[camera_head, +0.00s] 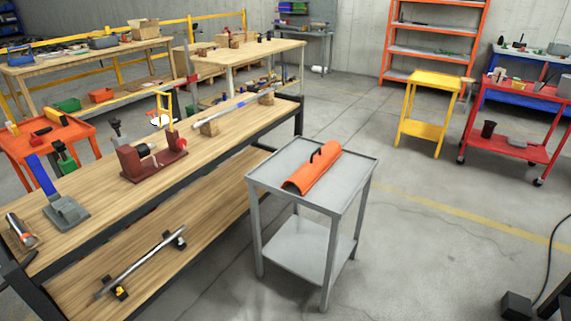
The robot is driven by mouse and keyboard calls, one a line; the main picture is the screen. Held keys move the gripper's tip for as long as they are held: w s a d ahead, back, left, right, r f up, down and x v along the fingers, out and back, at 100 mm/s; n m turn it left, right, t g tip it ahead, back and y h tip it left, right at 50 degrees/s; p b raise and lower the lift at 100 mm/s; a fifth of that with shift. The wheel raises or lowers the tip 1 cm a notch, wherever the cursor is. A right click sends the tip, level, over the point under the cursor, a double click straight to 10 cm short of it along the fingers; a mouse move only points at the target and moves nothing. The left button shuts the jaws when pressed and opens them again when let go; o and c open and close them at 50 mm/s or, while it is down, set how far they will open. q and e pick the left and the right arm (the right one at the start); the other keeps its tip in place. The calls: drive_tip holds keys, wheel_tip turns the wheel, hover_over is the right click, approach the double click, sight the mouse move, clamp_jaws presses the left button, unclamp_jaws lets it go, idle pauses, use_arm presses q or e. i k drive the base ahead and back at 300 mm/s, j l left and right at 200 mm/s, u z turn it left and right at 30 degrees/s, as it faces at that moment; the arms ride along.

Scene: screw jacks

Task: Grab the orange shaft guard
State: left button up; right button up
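The orange shaft guard (315,171) is a long, half-round orange cover with a dark handle on top. It lies on the top of a small grey two-shelf stand (342,160), in the middle of the view. It lies at a slant, its near end toward the lower left. Neither of my grippers can be seen in the head view, and nothing touches the guard.
A long wooden workbench (110,192) with a red vise-like fixture (150,160) stands left of the grey stand. A yellow stand (430,103) and a red cart (515,125) are at the back right.

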sight(322, 159)
drive_tip(key=i+l+u, duration=0.1)
drive_tip(key=u, duration=0.4)
drive_tip(key=l+u, duration=0.15)
drive_tip(key=u, duration=0.35)
drive_tip(key=i+l, duration=0.2)
drive_tip(key=l, duration=0.35)
drive_tip(key=i+l, duration=0.15)
drive_tip(key=l, duration=0.4)
drive_tip(key=i+l, duration=0.2)
drive_tip(key=l, duration=0.35)
drive_tip(key=i+l, duration=0.2)
drive_tip(key=l, duration=0.35)
drive_tip(key=i+l, duration=0.15)
drive_tip(key=l, duration=0.45)
drive_tip(key=i+l, duration=0.2)
drive_tip(key=l, duration=0.35)
drive_tip(key=i+l, duration=0.2)
drive_tip(key=l, duration=0.35)
drive_tip(key=i+l, duration=0.15)
drive_tip(key=l, duration=0.4)
